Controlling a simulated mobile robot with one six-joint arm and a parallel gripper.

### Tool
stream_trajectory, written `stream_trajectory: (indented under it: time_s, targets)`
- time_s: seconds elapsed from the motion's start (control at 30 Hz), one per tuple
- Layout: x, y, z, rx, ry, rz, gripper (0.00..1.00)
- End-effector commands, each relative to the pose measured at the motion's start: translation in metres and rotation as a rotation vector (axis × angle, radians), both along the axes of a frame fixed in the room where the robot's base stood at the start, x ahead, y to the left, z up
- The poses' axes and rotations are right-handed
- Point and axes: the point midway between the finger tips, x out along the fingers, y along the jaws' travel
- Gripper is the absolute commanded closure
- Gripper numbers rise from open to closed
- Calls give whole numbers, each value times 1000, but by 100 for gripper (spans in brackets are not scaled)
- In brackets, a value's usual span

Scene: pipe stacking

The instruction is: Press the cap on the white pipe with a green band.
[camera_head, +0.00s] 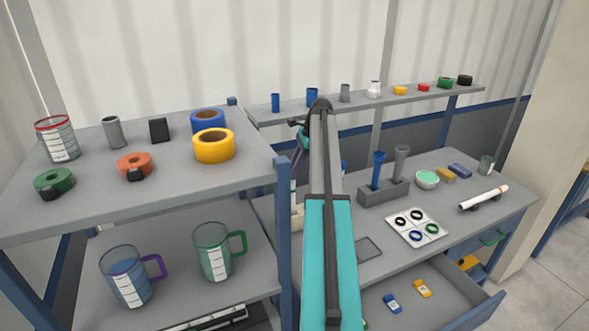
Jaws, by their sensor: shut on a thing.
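My arm reaches forward through the middle of the view and bends down at its far end. My gripper (297,164) shows only as a small dark part in the gap between the shelf post and my arm. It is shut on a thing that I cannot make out. Just below it, a thin white upright pipe (293,191) partly shows above a pale block (297,216). I cannot make out a green band or a cap on it, nor whether the gripper touches it. Another white pipe (482,199), with a red band near one end, lies on dark rests at the right.
A grey shelf (90,205) with tapes and cups stands close on the left, its blue post (284,230) beside my arm. The workbench (460,167) holds a grey block (385,192) with blue and grey tubes and a white tray of rings (416,227). A drawer (440,295) is open below.

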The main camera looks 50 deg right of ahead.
Motion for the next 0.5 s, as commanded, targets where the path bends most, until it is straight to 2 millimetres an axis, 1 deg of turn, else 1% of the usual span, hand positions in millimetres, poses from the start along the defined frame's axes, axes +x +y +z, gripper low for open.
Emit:
stream_trajectory:
  time_s: [0.5]
  targets:
    - [0,0,-7,0,0,0,96]
